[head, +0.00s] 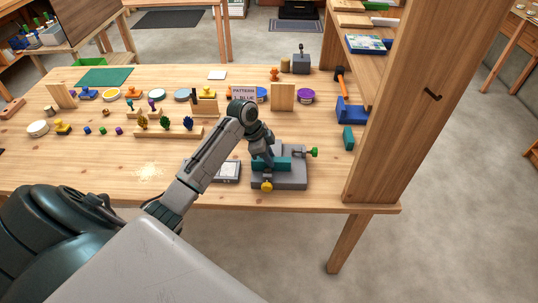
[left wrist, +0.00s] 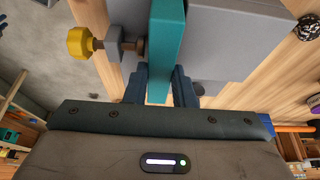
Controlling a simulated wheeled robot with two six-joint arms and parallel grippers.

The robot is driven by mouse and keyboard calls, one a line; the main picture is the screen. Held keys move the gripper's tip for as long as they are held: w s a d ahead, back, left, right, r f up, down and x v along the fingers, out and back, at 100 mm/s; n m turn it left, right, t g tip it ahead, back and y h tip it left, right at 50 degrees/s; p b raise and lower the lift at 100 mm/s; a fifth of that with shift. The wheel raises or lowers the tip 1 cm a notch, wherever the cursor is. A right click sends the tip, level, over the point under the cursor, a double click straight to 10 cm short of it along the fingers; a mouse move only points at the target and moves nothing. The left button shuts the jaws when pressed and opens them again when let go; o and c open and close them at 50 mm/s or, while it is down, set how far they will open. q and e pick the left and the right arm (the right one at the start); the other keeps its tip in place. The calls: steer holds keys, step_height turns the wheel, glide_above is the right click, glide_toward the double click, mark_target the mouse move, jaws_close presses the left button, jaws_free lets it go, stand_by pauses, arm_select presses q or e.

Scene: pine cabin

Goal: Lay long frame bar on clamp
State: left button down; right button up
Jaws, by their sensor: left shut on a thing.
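The long frame bar (head: 284,164) is teal and lies lengthwise over the grey clamp (head: 292,183) at the table's front edge. The clamp has a yellow knob (head: 266,186) in front and a green knob (head: 314,152) on its right. My left gripper (head: 268,160) is at the bar's left part, just above the clamp. In the left wrist view, its dark fingers (left wrist: 158,85) are on either side of the bar (left wrist: 166,45), shut on it. The bar runs along the grey clamp body (left wrist: 228,42). I cannot tell whether it rests fully on the clamp. My right gripper is out of view.
Stands, discs and a peg rack (head: 155,132) fill the table behind.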

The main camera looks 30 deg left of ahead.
arm_select(q)
steer(key=shift+f, duration=0.15)
steer(key=c, duration=1.3)
jaws_free()
steer(key=shift+o, duration=0.5)
steer(key=shift+f, duration=0.15)
steer(key=b+v, duration=0.3)
steer(key=v, duration=0.9)
steer(key=shift+r, duration=0.35)
